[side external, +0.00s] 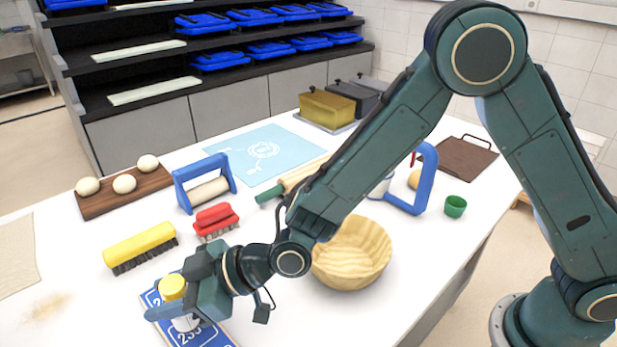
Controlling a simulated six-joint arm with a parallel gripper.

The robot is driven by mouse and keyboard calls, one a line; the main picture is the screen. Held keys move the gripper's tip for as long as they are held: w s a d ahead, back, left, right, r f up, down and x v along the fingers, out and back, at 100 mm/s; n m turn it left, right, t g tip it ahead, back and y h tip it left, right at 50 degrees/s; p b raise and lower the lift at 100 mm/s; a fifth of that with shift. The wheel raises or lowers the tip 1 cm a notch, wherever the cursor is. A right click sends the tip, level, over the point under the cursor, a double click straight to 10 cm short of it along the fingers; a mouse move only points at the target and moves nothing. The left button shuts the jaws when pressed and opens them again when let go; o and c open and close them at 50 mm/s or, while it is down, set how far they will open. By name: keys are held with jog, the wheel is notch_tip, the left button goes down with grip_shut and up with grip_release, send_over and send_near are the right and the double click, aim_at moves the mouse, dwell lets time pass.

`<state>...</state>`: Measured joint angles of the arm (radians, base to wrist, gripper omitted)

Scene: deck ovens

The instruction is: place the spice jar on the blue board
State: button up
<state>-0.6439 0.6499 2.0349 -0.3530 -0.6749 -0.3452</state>
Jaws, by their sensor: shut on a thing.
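The spice jar (172,287) has a yellow lid and a pale body, and it looks upright. My gripper (174,306) is shut around the jar at the lower left of the side external view. The blue board (212,336) has white numbers and lies flat on the white table. The jar is over the board; the fingers hide part of its body, and I cannot tell whether its base touches the board. My gripper and wrist also cover part of the board.
A yellow brush (140,246) and a red brush (216,220) lie behind the board. A wicker basket (352,255) stands to the right, beneath my arm. A wooden board (125,192) with dough balls and a blue-handled roller (204,184) are further back.

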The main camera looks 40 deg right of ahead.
jog(key=shift+f, duration=1.2)
jog(key=shift+f, duration=0.1)
jog(key=o, duration=1)
jog(key=shift+o, duration=0.2)
jog(key=shift+d+r, duration=0.15)
jog(key=shift+r, duration=0.05)
jog(key=v, duration=1.1)
jog(key=shift+s+d, duration=0.25)
jog(key=shift+s, duration=0.05)
jog(key=shift+r, duration=0.2)
